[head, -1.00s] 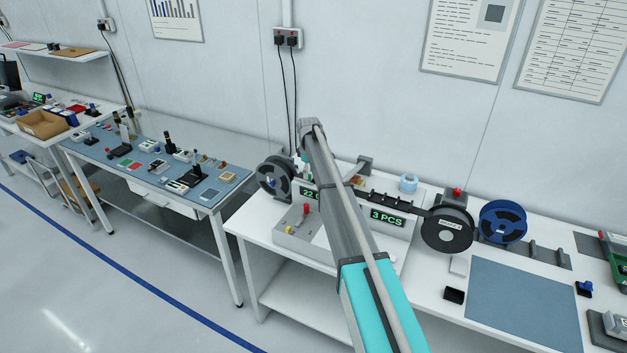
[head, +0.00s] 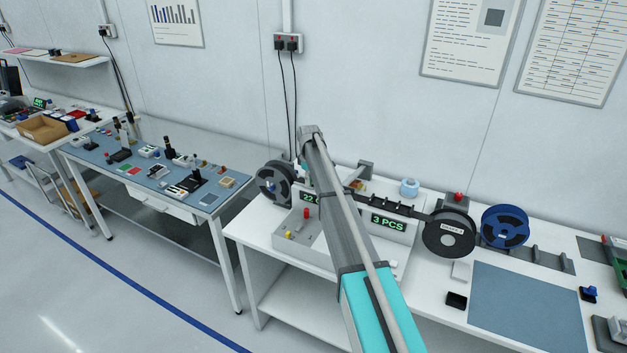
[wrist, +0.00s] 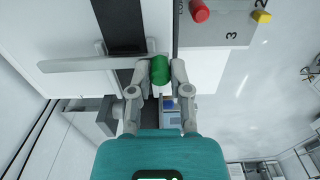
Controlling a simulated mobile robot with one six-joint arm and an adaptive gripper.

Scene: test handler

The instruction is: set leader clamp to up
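In the wrist view, a green knob (wrist: 160,69) sits between the two fingertips of my gripper (wrist: 160,74). The fingers lie close against both its sides and look closed on it. A long pale grey bar (wrist: 85,64) runs left from beside the knob, across a dark strip (wrist: 118,25); it looks like the clamp's lever. Its joint to the knob is hidden by the left finger. In the head view my arm hides my gripper and the knob. The clamp's height above the strip is hard to judge.
A grey box with a red knob (wrist: 199,11) and a yellow knob (wrist: 261,17) is close to the right of my gripper. In the head view, a black reel (head: 275,181) stands left of my arm, and another dark reel (head: 449,234) and a blue reel (head: 504,226) stand right.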

